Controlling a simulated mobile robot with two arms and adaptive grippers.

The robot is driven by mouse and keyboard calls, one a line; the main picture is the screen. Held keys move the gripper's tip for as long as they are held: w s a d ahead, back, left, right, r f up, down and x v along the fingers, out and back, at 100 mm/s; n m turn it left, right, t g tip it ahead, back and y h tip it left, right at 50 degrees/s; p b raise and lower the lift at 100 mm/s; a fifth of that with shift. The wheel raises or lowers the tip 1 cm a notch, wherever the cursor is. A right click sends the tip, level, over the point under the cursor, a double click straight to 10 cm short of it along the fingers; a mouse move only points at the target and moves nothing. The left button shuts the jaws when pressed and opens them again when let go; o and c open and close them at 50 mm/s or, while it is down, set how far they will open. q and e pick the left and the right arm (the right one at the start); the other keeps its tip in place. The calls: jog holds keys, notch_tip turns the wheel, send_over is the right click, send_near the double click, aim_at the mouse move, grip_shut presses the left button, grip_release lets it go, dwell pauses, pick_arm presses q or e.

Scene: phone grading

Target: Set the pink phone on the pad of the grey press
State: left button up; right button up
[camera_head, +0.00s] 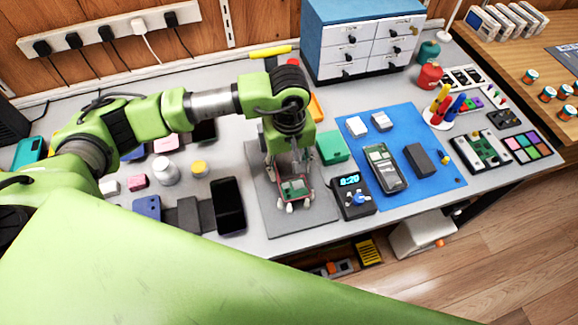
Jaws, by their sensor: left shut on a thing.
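My left gripper (292,190) reaches down over a flat grey plate (318,214), its jaws shut on a small flat thing with a reddish edge and a green face (294,187). I cannot tell whether this thing touches the plate or is the pink phone. A pale pink phone-like slab (166,145) lies at the left, partly hidden behind my left arm. The grey plate may be the base of the grey press; my arm covers its upper part, and no pad can be made out for sure. My right gripper is not in view.
A black phone (228,206) lies left of the plate. A dark box with a lit display (350,194) stands close at its right, beside a blue mat (412,196) with an opened phone (384,168). A white bottle (164,171) stands left. A drawer cabinet (362,42) stands behind.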

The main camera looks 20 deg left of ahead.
pick_arm(q)
jog(key=shift+f+b, duration=0.45)
jog(key=shift+b, duration=0.7)
dwell(1.1)
dwell(0.3)
jog(key=o, duration=1.7)
jog(key=shift+c, duration=0.2)
jog(key=shift+r, duration=0.65)
jog(key=shift+r, duration=0.1)
jog(key=shift+r+p, duration=1.35)
jog(key=shift+r, duration=2.05)
